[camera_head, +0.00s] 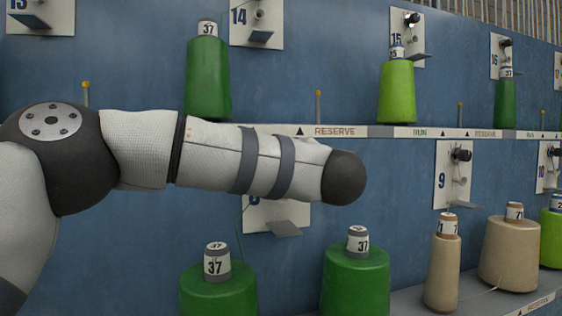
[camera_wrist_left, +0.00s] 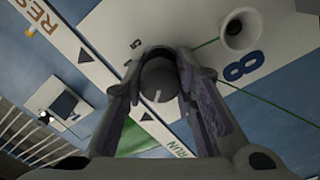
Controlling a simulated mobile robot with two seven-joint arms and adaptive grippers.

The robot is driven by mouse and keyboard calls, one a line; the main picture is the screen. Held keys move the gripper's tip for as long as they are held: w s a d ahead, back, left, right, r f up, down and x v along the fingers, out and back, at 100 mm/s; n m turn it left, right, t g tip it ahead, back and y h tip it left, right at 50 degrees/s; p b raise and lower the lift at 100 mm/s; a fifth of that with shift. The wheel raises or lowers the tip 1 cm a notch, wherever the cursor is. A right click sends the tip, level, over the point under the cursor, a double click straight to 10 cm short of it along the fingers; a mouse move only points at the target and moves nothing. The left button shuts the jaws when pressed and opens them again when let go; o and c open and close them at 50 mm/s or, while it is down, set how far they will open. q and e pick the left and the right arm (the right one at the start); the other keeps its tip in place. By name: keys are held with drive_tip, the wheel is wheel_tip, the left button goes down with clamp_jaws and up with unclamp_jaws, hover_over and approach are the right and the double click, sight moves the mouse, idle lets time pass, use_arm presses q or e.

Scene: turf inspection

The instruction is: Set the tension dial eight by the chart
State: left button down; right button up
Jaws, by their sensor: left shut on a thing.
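In the left wrist view, the tension dial (camera_wrist_left: 157,84) of station 8 is a dark round knob with a white pointer line. It sits between the fingers of my left gripper (camera_wrist_left: 158,68), which is shut on it. The white plate (camera_wrist_left: 205,40) around it carries a blue 8 and a small 5 near the knob. In the head view my left arm crosses the panel and hides the dial and gripper; only the lower part of plate 8 (camera_head: 262,216) shows. No chart is in view. My right gripper is not in view.
Green cones marked 37 (camera_head: 220,290) (camera_head: 356,275) stand below plate 8. Tan cones (camera_head: 510,255) stand to the right, below plate 9 (camera_head: 450,185). A rail (camera_head: 380,132) marked RESERVE and RUN runs above. A green thread (camera_wrist_left: 285,105) crosses near the gripper.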

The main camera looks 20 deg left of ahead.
use_arm(q)
drive_tip(key=c, duration=1.3)
unclamp_jaws()
drive_tip(key=v, duration=1.2)
